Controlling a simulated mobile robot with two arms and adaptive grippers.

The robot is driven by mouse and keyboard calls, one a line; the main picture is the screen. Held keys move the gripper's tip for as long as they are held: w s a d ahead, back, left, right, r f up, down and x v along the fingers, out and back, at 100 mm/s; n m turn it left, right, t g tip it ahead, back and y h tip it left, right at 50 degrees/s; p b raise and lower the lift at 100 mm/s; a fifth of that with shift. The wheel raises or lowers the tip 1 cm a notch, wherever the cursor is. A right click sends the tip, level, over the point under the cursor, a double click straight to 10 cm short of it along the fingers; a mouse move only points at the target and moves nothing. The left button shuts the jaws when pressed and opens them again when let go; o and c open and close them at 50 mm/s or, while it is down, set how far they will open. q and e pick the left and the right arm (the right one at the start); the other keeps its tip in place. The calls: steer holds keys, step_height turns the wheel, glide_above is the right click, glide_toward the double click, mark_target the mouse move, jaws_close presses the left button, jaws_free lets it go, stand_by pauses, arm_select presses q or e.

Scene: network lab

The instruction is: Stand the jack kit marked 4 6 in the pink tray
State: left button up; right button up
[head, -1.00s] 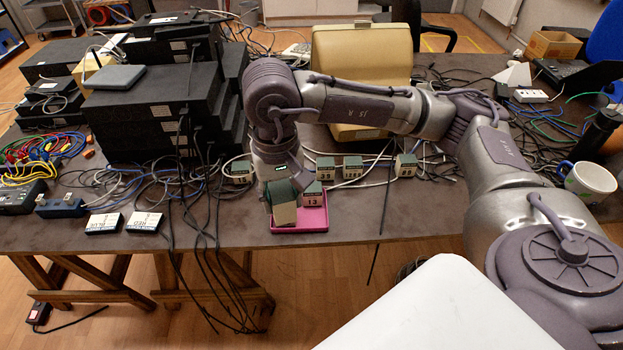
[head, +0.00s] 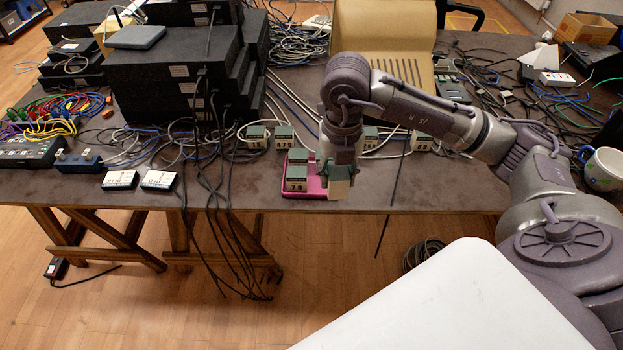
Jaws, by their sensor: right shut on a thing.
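My right gripper (head: 338,168) points down and is shut on a small jack kit (head: 338,189) with a beige face and a dark green part. The kit looks tilted; I cannot read its mark. The kit overlaps the front right corner of the pink tray (head: 313,194), and I cannot tell whether it touches the tray. Two green and beige kits are at the tray's left side, one at the back (head: 297,157) and one in front (head: 296,184). The gripper hides the tray's right part. My left gripper is not in view.
More kits stand behind the tray, to its left (head: 257,137) and right (head: 421,141), among loose cables. Black boxes (head: 170,85) are stacked at left. A beige case (head: 385,40) stands behind my arm, and a mug (head: 603,170) is at right. Dark cables hang over the table's front edge.

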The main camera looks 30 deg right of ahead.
steer(key=d+f+m, duration=0.2)
steer(key=d+m, duration=0.2)
steer(key=m, duration=1.5)
glide_toward(312, 177)
steer(key=s, duration=0.3)
steer(key=s+d+f, duration=0.1)
steer(key=s, duration=0.1)
step_height(312, 177, down, 4)
steer(key=shift+r+p, duration=0.25)
steer(key=shift+p, duration=0.3)
steer(key=shift+f, duration=0.35)
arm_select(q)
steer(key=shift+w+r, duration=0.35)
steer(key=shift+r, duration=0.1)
arm_select(e)
steer(key=shift+f, duration=0.15)
steer(key=o, duration=0.9)
